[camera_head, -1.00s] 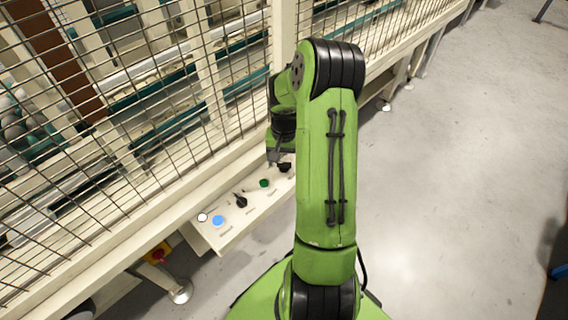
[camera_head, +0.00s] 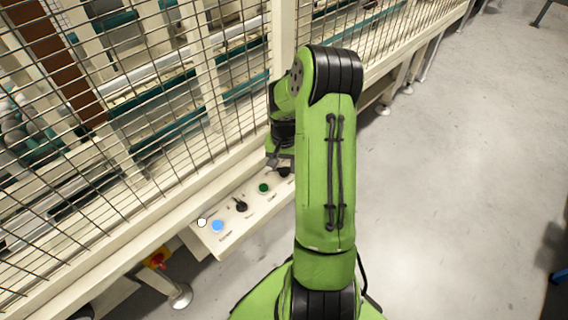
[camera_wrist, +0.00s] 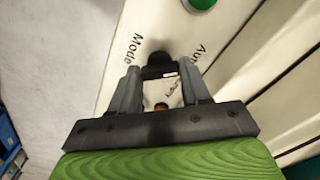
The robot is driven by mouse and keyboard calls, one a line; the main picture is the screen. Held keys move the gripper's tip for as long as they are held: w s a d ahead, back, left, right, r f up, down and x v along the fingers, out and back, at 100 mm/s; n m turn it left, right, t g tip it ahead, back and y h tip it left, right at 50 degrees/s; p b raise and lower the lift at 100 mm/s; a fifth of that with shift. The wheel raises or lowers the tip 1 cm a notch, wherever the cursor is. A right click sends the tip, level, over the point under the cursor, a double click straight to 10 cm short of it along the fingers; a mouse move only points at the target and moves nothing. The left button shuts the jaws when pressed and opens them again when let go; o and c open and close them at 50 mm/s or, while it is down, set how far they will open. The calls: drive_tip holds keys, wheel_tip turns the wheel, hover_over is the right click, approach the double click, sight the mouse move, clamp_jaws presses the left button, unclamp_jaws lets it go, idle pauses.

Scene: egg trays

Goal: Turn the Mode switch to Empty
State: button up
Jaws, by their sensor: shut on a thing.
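The Mode switch is a black knob (camera_wrist: 158,64) on the cream control panel (camera_wrist: 118,62), beside the printed word "Mode" in the wrist view. My gripper (camera_wrist: 158,76) has its two grey fingers on either side of the knob, closed on it. "Auto" is printed to the right of the knob. Another label between the fingers is partly covered and hard to read. In the head view my gripper (camera_head: 279,163) is at the far right end of the panel, and the black knob (camera_head: 285,172) shows just below it, partly hidden by my arm.
The panel also carries a green button (camera_head: 263,188), another black switch (camera_head: 241,206), a blue button (camera_head: 218,226) and a white button (camera_head: 202,222). A wire mesh fence (camera_head: 150,110) rises behind the panel. A red and yellow emergency stop (camera_head: 157,260) sits lower left. Open floor (camera_head: 450,180) lies right.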

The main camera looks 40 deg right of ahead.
sight(284, 167)
drive_tip(key=m+p, duration=0.1)
drive_tip(key=m, duration=0.7)
drive_tip(key=shift+p, duration=0.35)
drive_tip(key=m, duration=0.3)
drive_tip(key=shift+m, duration=0.3)
drive_tip(key=shift+m+p, duration=0.4)
drive_tip(key=shift+m, duration=1.5)
drive_tip(key=o, duration=1.1)
drive_tip(key=shift+c, duration=0.2)
wheel_tip(284, 167, up, 16)
drive_tip(key=p, duration=0.5)
